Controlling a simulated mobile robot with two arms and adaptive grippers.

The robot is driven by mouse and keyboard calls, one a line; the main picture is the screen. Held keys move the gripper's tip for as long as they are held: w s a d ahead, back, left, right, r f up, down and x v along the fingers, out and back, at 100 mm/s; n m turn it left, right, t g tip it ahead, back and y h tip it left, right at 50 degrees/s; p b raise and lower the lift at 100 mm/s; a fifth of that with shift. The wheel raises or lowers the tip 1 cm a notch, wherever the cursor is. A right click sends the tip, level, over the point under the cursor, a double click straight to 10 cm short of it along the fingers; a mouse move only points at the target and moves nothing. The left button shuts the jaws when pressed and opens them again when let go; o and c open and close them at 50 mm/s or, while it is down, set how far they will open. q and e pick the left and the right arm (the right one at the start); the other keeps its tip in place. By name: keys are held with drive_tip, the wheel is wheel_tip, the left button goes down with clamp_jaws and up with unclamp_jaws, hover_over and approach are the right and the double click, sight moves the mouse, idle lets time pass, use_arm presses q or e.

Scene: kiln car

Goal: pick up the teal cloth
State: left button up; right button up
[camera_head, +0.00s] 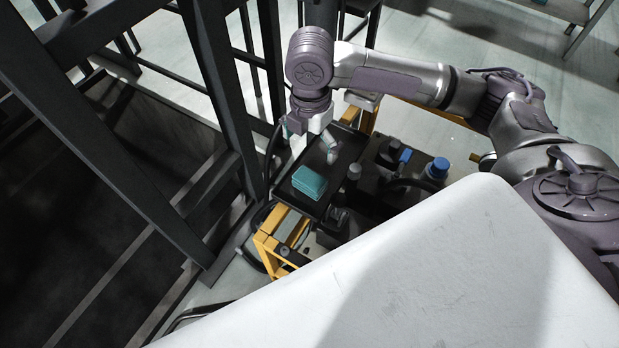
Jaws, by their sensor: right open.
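The teal cloth (310,182) lies as a folded block on a black tray (296,199) in the middle of the picture. My right arm comes in from the right, and its gripper (308,146) hangs over the far end of the tray. The gripper is open, beyond the cloth in the picture and apart from it. The arm's wrist hides part of the tray's far edge. My left gripper does not show.
The tray sits on a yellow-framed cart (268,247). Beside it are dark fittings and a blue-capped item (438,167). A dark steel frame (225,90) stands close on the left. My white body cover fills the lower right. Pale floor lies beyond.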

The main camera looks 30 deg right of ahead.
drive_tip(key=b, duration=0.2)
hover_over(310, 178)
wheel_tip(310, 178, down, 8)
drive_tip(key=shift+f, duration=0.25)
wheel_tip(310, 178, down, 5)
drive_tip(key=shift+s+f+b, duration=0.1)
drive_tip(key=shift+f+b, duration=0.05)
drive_tip(key=shift+b, duration=0.65)
drive_tip(key=shift+f, duration=0.4)
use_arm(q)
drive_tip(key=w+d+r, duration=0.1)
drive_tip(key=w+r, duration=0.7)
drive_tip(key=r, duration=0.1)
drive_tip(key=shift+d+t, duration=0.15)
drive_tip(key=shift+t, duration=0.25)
use_arm(e)
drive_tip(key=c, duration=1)
drive_tip(key=shift+r, duration=0.1)
drive_tip(key=shift+r, duration=0.55)
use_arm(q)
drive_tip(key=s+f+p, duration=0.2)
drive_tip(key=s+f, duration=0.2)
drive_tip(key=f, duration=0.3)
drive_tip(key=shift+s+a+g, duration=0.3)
use_arm(e)
wheel_tip(310, 178, up, 9)
drive_tip(key=shift+f, duration=0.1)
